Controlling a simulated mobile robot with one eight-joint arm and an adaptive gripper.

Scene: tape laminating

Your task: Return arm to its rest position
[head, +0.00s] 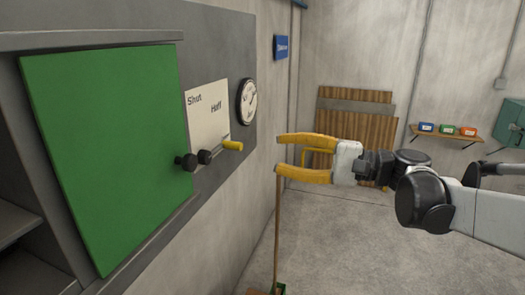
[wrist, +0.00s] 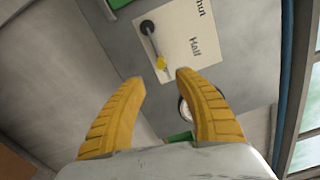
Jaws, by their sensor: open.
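My gripper (head: 279,154) has yellow fingers spread apart with nothing between them. In the head view it hangs in the air to the right of the wall panel, pointing left towards it. In the wrist view my gripper (wrist: 162,82) shows its two open fingers, with the panel beyond them. My arm reaches in from the right edge of the head view.
A grey panel carries a green door (head: 105,150), a label sheet (head: 207,112), a yellow-tipped lever (head: 232,146), dark knobs and a round gauge (head: 247,102). A shelf with small bins (head: 446,136) hangs at the back right. Open floor lies below.

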